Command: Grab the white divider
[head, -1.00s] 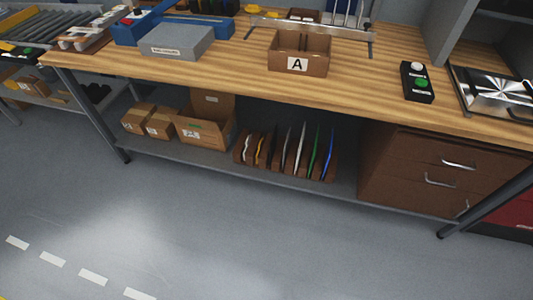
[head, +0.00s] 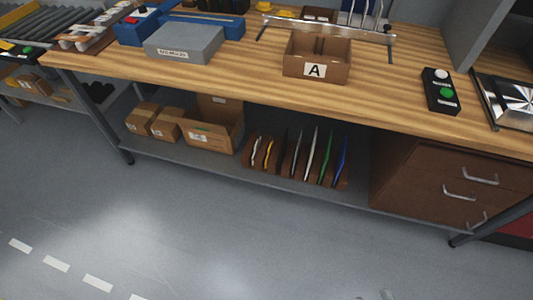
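The white divider (head: 311,155) stands on edge, leaning slightly, in a brown slotted rack (head: 343,185) on the lower shelf under the bench. It is right of the middle of the row, with a green divider (head: 326,158) on its right and a pale grey one (head: 297,152) on its left. A blue divider (head: 341,163) is at the right end. Shorter white and yellow pieces stand at the left end. Only small grey bits show at the bottom edge of the head view; they may be part of my gripper, but its fingers cannot be made out.
Cardboard boxes (head: 212,136) stand left of the rack on the lower shelf (head: 200,163). A brown drawer unit (head: 425,185) is on its right. The benchtop (head: 240,80) overhangs the rack and carries a bin marked A (head: 330,73). The floor in front is clear.

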